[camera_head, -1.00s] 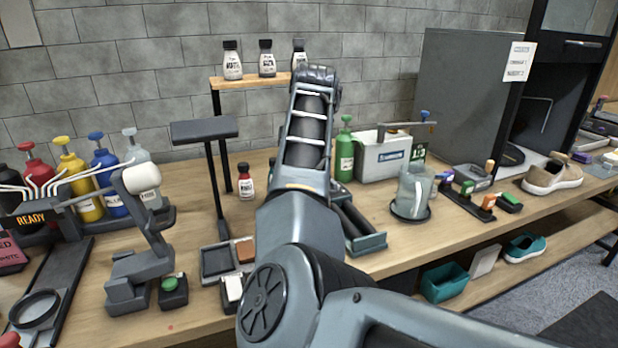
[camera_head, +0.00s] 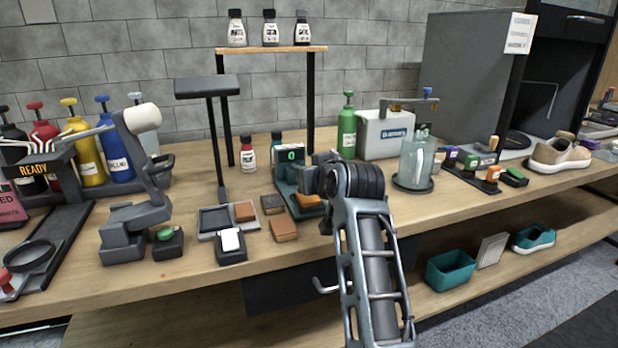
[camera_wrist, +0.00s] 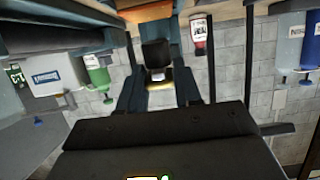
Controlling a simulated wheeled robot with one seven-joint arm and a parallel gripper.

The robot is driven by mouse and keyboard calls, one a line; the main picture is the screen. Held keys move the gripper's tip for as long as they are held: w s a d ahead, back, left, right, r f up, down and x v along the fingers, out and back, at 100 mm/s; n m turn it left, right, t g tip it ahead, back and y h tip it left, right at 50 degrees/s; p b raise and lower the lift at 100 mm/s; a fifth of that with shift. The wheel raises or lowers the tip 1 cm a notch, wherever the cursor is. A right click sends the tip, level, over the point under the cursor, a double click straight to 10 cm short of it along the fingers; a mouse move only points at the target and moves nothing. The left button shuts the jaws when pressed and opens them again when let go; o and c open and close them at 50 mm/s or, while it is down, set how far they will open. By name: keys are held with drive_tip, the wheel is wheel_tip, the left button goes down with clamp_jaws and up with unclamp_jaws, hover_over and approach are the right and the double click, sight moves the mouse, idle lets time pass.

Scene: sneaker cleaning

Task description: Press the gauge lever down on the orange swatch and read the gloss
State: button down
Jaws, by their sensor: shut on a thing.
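The teal gloss gauge (camera_head: 284,178) stands on the bench with a small green display (camera_head: 291,155) that appears to read 0. The orange swatch (camera_head: 308,200) lies at its front, and its orange face also shows at the top of the wrist view (camera_wrist: 148,12). My gripper (camera_head: 318,174) is at the gauge's right side, partly hidden by my wrist. In the wrist view my gripper (camera_wrist: 158,92) is shut on a dark block, which appears to be the gauge lever (camera_wrist: 156,53). How far down the lever is cannot be told.
Brown swatches (camera_head: 284,229) and a grey tray (camera_head: 214,222) lie left of the gauge. A glass jug (camera_head: 416,165) and a green bottle (camera_head: 347,130) stand to the right and behind. A shelf post (camera_head: 310,105) rises behind the gauge.

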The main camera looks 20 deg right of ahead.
drive_tip(key=shift+s+f+t+b, duration=0.15)
drive_tip(key=shift+f+t+b, duration=0.35)
drive_tip(key=shift+f, duration=0.1)
drive_tip(key=c, duration=0.8)
unclamp_jaws()
drive_tip(key=shift+o, duration=0.2)
drive_tip(key=v, duration=0.7)
drive_tip(key=shift+s+p, duration=0.3)
drive_tip(key=shift+s, duration=0.05)
drive_tip(key=shift+r, duration=0.15)
